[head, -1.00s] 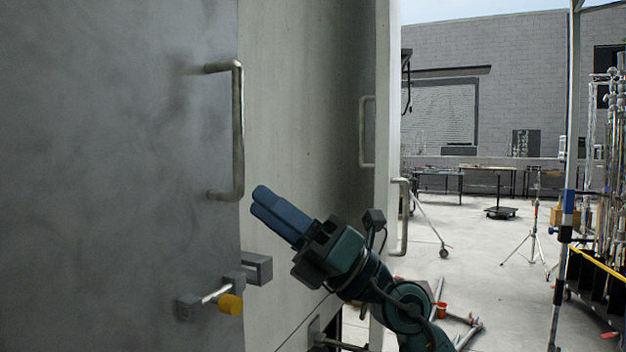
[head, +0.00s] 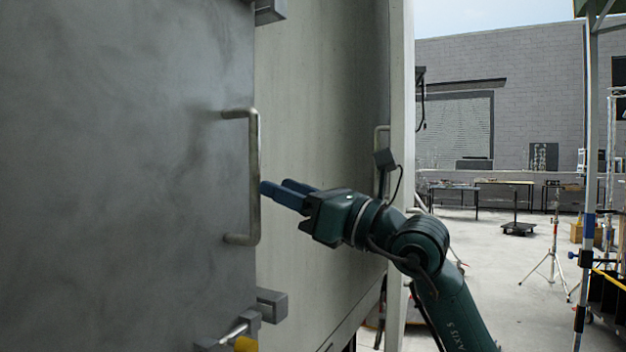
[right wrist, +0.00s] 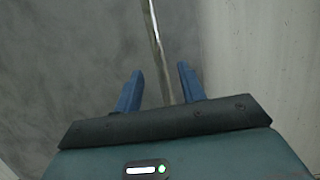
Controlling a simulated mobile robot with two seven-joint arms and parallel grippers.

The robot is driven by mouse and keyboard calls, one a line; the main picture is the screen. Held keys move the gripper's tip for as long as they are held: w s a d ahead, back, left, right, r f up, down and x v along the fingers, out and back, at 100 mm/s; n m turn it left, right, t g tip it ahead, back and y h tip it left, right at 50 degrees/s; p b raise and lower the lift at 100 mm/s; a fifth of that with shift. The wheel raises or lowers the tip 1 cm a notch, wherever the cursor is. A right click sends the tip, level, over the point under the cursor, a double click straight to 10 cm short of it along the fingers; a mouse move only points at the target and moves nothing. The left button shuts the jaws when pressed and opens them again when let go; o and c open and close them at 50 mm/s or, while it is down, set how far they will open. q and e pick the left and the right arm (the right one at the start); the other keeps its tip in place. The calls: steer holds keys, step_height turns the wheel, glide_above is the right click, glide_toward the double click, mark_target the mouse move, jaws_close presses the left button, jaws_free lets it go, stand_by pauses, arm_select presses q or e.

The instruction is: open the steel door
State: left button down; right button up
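The grey steel door (head: 120,180) fills the left of the head view. Its upright bar handle (head: 254,175) is near the door's right edge. The bar also shows in the right wrist view (right wrist: 158,45), running down between my fingers. In the right wrist view my right gripper (right wrist: 160,85) is open, one blue finger on each side of the bar, with gaps. Whether the bar is fully between the fingertips is unclear. My left gripper is out of view.
A latch with a yellow knob (head: 245,344) is low on the door, below a grey bracket (head: 271,304). A pale panel (head: 320,120) with another handle (head: 381,150) stands right of the door. Open floor with tables (head: 505,185) and a tripod stand (head: 553,250) lies beyond.

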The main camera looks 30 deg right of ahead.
mark_target(259, 179)
steer(key=p+x, duration=0.2)
steer(key=x, duration=0.3)
steer(key=shift+s+r+p, duration=0.1)
steer(key=shift+p, duration=0.2)
steer(key=shift+w+a+r, duration=0.1)
steer(key=shift+w+a, duration=0.2)
steer(key=shift+w, duration=0.25)
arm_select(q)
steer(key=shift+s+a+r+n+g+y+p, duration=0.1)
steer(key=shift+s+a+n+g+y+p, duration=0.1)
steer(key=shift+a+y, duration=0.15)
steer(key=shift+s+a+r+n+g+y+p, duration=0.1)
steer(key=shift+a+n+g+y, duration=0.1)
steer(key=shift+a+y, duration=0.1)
arm_select(e)
steer(key=shift+w+a, duration=0.1)
steer(key=shift+w, duration=0.05)
steer(key=shift+c, duration=0.2)
jaws_close()
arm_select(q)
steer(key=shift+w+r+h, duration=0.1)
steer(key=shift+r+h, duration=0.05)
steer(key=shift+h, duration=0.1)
